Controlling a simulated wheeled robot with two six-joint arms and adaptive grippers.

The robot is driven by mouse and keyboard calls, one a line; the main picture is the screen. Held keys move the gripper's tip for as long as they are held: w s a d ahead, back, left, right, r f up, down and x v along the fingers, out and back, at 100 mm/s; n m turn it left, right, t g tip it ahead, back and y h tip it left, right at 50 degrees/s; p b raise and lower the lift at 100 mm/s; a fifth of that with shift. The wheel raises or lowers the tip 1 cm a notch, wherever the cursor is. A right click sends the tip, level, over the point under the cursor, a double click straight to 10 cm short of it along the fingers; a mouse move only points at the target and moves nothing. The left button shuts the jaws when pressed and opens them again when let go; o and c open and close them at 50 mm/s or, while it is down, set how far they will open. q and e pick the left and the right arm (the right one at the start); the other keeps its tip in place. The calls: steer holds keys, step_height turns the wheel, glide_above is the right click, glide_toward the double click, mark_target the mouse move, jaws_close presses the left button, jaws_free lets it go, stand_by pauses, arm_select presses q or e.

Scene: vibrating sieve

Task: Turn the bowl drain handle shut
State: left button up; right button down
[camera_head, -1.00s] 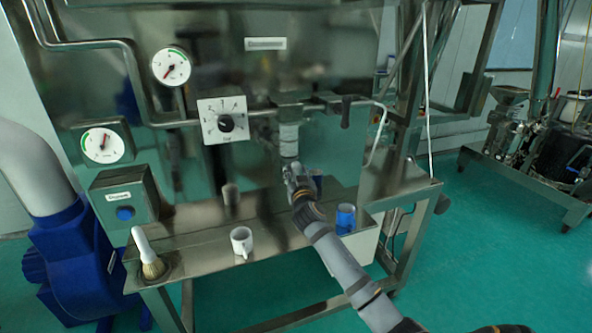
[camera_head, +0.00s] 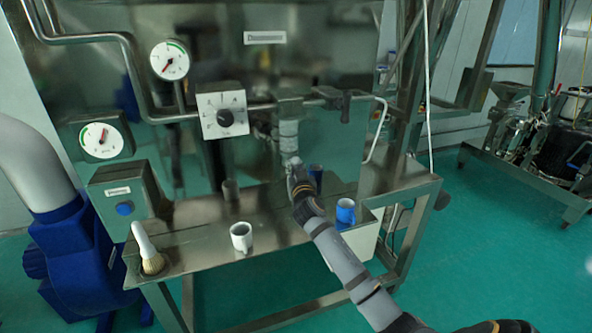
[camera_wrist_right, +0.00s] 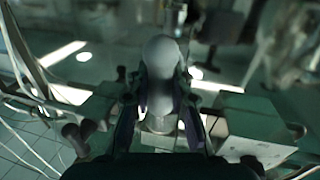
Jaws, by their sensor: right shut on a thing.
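My right gripper (camera_head: 296,168) is at the lower end of the pale vertical drain pipe (camera_head: 288,136) on the steel machine. In the right wrist view, its fingers (camera_wrist_right: 162,108) are shut around a pale, rounded, knob-like piece (camera_wrist_right: 160,58). This appears to be the bowl drain handle. In the head view the gripper hides that piece, so I cannot tell how far it is turned. My left gripper is not in view.
A black-gripped lever (camera_head: 345,108) hangs right of the pipe. A dial box (camera_head: 223,110) is at its left.

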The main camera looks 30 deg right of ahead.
steer(key=n+b, duration=0.1)
steer(key=n, duration=0.1)
steer(key=n+b, duration=0.1)
steer(key=n, duration=0.1)
steer(key=shift+f+t+b, duration=0.25)
steer(key=shift+t+b, duration=0.05)
steer(key=shift+t, duration=0.1)
steer(key=n+b, duration=0.1)
steer(key=n, duration=0.2)
steer(key=shift+a+t, duration=0.1)
steer(key=shift+t, duration=0.2)
steer(key=n, duration=0.3)
steer(key=shift+y, duration=0.3)
steer(key=n+t, duration=0.1)
steer(key=n, duration=0.3)
steer(key=shift+y, duration=0.4)
steer(key=shift+n+t+y+p, duration=0.25)
steer(key=shift+n+y, duration=0.1)
steer(key=shift+n, duration=1.05)
steer(key=shift+n+t+y+p, duration=0.2)
steer(key=shift+n+y, duration=0.15)
steer(key=shift+n, duration=1.05)
steer(key=shift+a+f, duration=0.1)
steer(key=shift+f, duration=0.05)
steer(key=c, duration=1.2)
jaws_free()
steer(key=v, duration=1.2)
